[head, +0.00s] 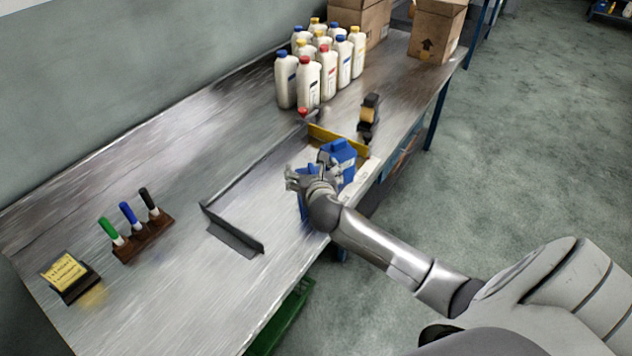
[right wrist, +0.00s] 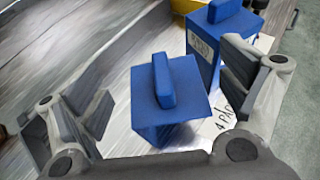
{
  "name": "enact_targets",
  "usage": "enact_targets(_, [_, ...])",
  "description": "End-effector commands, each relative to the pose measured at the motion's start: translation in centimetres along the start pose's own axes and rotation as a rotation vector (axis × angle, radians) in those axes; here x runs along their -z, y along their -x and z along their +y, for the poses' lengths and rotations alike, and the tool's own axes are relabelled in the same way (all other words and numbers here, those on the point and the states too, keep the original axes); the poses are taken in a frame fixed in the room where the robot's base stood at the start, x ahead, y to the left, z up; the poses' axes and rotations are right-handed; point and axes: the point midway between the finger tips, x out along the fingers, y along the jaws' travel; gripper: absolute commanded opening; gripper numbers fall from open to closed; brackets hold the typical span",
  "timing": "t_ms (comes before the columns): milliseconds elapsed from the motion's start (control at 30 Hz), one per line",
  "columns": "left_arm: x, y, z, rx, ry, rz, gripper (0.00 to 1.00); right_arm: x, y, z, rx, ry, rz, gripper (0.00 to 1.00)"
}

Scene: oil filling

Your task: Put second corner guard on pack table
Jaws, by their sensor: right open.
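My right gripper (head: 312,180) is open over the near right edge of the metal table (head: 150,280). In the right wrist view its fingers (right wrist: 168,98) stand apart on either side of a blue corner guard (right wrist: 178,112) with a raised grip tab. This guard shows only partly in the head view (head: 303,208), below the hand. A second blue guard (right wrist: 208,42), with a white label, stands just beyond it, and also shows behind the hand in the head view (head: 343,153). I cannot tell whether the fingers touch the nearer guard. My left gripper is out of view.
A dark angled stop (head: 235,235) and a yellow strip (head: 335,138) border the spot. Several white bottles (head: 308,85), a tape dispenser (head: 368,112) and cardboard boxes (head: 437,30) stand farther back. A marker holder (head: 143,238) and yellow note stand (head: 68,275) are at left.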

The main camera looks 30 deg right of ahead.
Motion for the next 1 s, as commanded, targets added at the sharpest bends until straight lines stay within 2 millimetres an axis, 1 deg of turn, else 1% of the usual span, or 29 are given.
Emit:
enact_targets(33, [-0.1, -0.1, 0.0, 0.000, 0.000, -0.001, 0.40, 0.1, 1.0, 0.0, -0.003, 0.001, -0.001, 0.92])
enact_targets(300, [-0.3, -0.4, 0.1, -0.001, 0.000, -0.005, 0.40, 0.1, 6.1, 0.0, -0.003, 0.001, 0.000, 0.92])
enact_targets(500, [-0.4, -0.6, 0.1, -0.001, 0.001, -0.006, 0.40, 0.0, 8.9, 0.0, -0.002, 0.000, -0.001, 0.92])
enact_targets(600, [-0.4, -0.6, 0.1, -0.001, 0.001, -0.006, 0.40, 0.0, 9.7, 0.0, -0.002, 0.000, 0.000, 0.92])
enact_targets(700, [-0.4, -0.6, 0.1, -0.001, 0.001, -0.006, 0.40, 0.0, 10.0, 0.0, -0.001, 0.000, 0.000, 0.92])
enact_targets(1000, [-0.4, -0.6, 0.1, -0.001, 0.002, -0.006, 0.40, 0.0, 10.1, 0.0, 0.000, 0.000, 0.000, 0.92])
